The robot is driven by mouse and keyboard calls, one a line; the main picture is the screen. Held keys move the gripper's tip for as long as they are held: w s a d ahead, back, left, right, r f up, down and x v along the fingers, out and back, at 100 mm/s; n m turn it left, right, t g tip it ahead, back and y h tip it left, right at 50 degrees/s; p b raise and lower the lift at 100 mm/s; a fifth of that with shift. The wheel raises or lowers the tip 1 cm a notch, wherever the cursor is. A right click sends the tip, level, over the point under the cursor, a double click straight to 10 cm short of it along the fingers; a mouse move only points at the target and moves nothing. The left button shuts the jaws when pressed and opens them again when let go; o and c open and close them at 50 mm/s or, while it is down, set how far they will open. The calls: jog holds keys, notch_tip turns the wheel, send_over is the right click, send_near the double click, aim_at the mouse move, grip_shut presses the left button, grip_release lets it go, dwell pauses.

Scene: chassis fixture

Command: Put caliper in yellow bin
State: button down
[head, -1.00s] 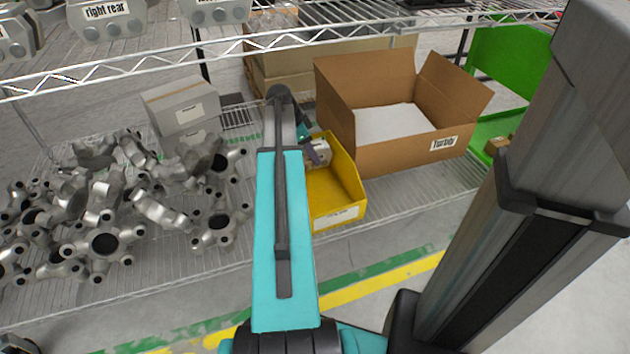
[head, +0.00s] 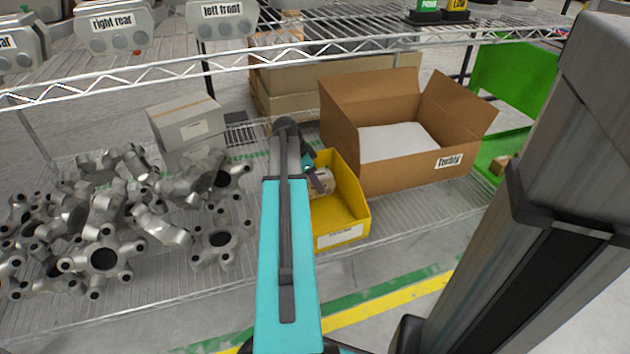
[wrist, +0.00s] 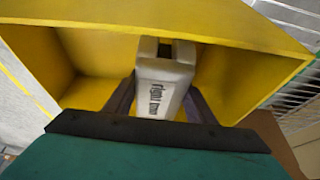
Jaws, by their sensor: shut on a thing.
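The yellow bin (head: 349,231) stands on the wire shelf, left of the cardboard box. My gripper (head: 318,180) is at the bin, over its left part in the head view. In the wrist view, my gripper (wrist: 160,98) is shut on the grey caliper (wrist: 158,84), with one finger on each side. The caliper carries a dark printed label, turned sideways. The yellow bin walls (wrist: 215,20) surround the caliper in the wrist view. I cannot tell whether the caliper touches the bin floor. In the head view my arm hides part of the bin.
A pile of metal hub castings (head: 110,225) covers the shelf on the left. An open cardboard box (head: 400,172) stands right of the bin. Grey boxes (head: 185,125) sit behind the castings. An upper wire shelf (head: 150,68) holds labelled calipers (head: 110,28).

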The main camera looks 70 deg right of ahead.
aim_at(315, 190)
jog(key=shift+f+b, duration=0.8)
jog(key=shift+f, duration=1.35)
jog(key=shift+f, duration=0.1)
jog(key=c, duration=0.8)
grip_release()
jog(key=shift+f, duration=0.1)
jog(key=p+v, duration=0.4)
jog(key=v, duration=0.8)
